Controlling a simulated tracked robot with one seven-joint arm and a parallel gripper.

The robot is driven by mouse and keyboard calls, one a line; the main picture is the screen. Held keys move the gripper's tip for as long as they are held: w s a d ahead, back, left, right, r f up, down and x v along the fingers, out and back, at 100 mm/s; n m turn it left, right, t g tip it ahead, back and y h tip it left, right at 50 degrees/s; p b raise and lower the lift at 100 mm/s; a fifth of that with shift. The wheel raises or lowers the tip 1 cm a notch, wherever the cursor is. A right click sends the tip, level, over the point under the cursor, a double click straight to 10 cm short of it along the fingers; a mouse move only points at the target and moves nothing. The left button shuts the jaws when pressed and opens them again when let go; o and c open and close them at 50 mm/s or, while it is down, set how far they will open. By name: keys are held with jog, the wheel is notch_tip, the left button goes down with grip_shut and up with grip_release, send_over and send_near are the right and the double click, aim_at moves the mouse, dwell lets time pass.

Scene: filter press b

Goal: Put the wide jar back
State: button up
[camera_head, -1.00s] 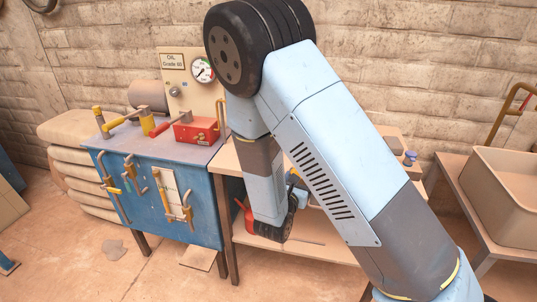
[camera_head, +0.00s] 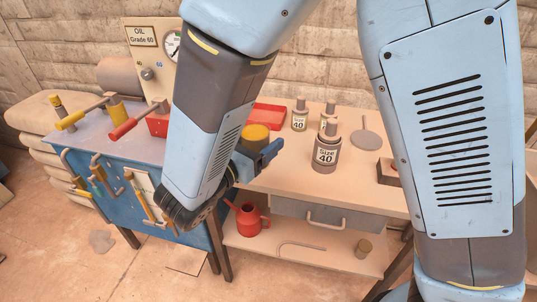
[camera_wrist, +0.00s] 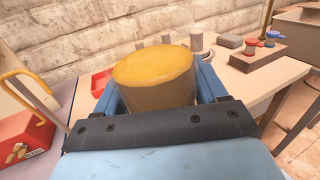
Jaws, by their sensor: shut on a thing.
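My forearm hides part of the gripper. I cannot tell how far the jar is above the bench.
Several grey "Size 40" bottles (camera_head: 326,150), a red tray (camera_head: 268,117) and a round grey disc (camera_head: 367,139) are on the bench. The blue press table (camera_head: 110,190) stands left. A red can (camera_head: 248,219) stands on the lower shelf.

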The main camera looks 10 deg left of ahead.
jog(key=w+f, duration=0.3)
jog(key=w, duration=0.1)
jog(key=w+f, duration=0.3)
jog(key=w, duration=0.1)
jog(key=w+f, duration=0.2)
jog(key=w, duration=0.2)
jog(key=shift+w+f, duration=0.35)
jog(key=shift+f, duration=0.05)
jog(key=shift+w+f, duration=0.45)
jog(key=shift+f, duration=1.55)
jog(key=o, duration=1.2)
jog(key=shift+f, duration=0.1)
jog(key=shift+o, duration=0.2)
